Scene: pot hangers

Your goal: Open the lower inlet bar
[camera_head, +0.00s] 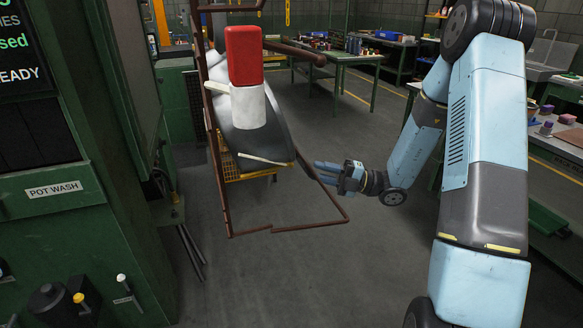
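A rust-brown bar frame hangs in the middle of the view. Its lower bar (290,228) is a bent loop low over the floor, reaching out to the right. An upper bar (296,50) of the same colour sticks out to the right near the top. My gripper (320,174) is at the right side of the lower loop, close to its slanting side rod. I cannot tell whether it touches the rod, or whether its fingers are open or shut. Nothing is visibly held.
A dark curved pan-like piece (268,138) hangs inside the frame, with a red and white cylinder (246,75) in front. A green pot wash cabinet (52,188) fills the left side. Workbenches (365,58) stand behind. The floor (300,275) below is clear.

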